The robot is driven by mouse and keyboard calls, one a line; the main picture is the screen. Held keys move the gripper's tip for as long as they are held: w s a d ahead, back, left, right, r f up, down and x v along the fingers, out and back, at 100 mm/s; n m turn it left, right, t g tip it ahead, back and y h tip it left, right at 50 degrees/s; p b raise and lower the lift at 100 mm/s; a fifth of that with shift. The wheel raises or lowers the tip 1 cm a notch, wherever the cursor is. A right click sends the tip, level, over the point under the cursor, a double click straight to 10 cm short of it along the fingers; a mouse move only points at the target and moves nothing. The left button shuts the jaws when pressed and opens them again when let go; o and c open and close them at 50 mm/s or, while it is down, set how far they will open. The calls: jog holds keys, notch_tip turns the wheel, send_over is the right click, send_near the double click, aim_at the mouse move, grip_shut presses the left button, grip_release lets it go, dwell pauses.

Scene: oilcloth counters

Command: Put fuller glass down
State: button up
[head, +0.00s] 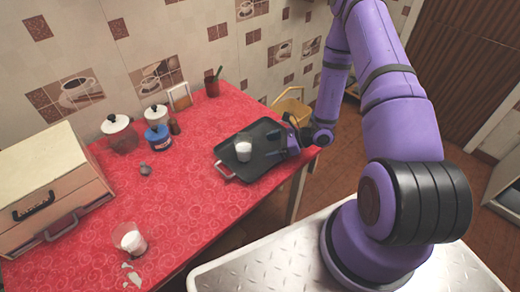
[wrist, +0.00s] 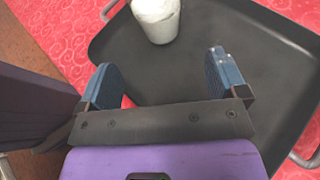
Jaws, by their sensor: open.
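A glass with white contents (head: 243,151) stands upright on the black tray (head: 265,133), towards its left part. In the wrist view the same glass (wrist: 156,18) is at the top, cut by the frame edge, and looks white nearly to its rim. A second glass with white contents (head: 129,238) stands on the red cloth near the front edge; its upper part looks clear. My gripper (head: 280,146) is over the right part of the tray. In the wrist view my gripper (wrist: 165,76) is open and empty, its blue fingers pointing at the glass, apart from it.
The red counter (head: 190,205) is clear between the second glass and the tray.

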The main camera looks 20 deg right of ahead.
jog(key=shift+v, duration=0.9)
jog(key=s+a+r+n+g+h, duration=0.1)
jog(key=s+a+r+n+g, duration=0.15)
jog(key=r+n, duration=0.8)
jog(key=s+a+r+n+g+h, duration=0.1)
jog(key=s+a+r+n+g, duration=0.2)
jog(key=r, duration=1.5)
jog(key=s+d+r+n+t+h, duration=0.2)
jog(key=s+r+n+t+h, duration=0.2)
jog(key=s+r+n+h, duration=0.6)
jog(key=shift+s+r+t, duration=0.35)
jog(key=shift+s+r, duration=3.6)
jog(key=shift+r, duration=0.95)
jog(key=shift+d, duration=0.1)
